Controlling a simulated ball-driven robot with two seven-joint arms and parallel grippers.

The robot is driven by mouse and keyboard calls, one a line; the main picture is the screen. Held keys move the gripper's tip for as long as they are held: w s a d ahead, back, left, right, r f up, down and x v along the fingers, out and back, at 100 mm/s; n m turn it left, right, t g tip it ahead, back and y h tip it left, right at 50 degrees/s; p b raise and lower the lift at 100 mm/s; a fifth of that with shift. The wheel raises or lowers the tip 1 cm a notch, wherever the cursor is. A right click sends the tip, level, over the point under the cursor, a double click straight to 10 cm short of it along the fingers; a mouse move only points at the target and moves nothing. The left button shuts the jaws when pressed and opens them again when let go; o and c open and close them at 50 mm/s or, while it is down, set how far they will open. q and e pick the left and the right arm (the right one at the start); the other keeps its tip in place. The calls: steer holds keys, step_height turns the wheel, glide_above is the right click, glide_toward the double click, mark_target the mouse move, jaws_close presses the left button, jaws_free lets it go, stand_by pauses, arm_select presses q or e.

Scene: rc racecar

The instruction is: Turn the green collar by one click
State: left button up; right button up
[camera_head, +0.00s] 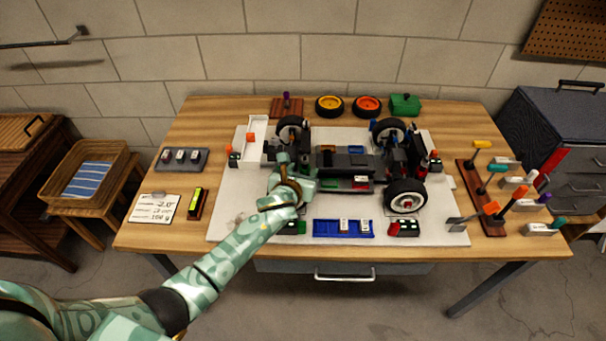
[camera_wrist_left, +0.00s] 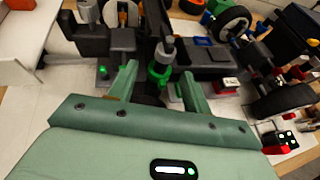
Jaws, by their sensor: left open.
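The green collar (camera_wrist_left: 159,75) sits around an upright grey shaft on the dark car chassis (camera_head: 345,165). It shows in the left wrist view between the two fingers of my left gripper (camera_wrist_left: 160,72). The gripper is open, with one finger on each side of the collar. I cannot tell whether either finger touches it. In the head view my left gripper (camera_head: 301,165) is over the left part of the chassis, and its hand hides the collar. My right gripper is not in view.
The car stands on a white mat (camera_head: 225,228) on a wooden table. Its near left wheel is off; a mounted wheel (camera_head: 405,195) is at the near right.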

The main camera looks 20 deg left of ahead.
arm_select(q)
steer(key=shift+w+f, duration=0.15)
steer(key=shift+w, duration=0.2)
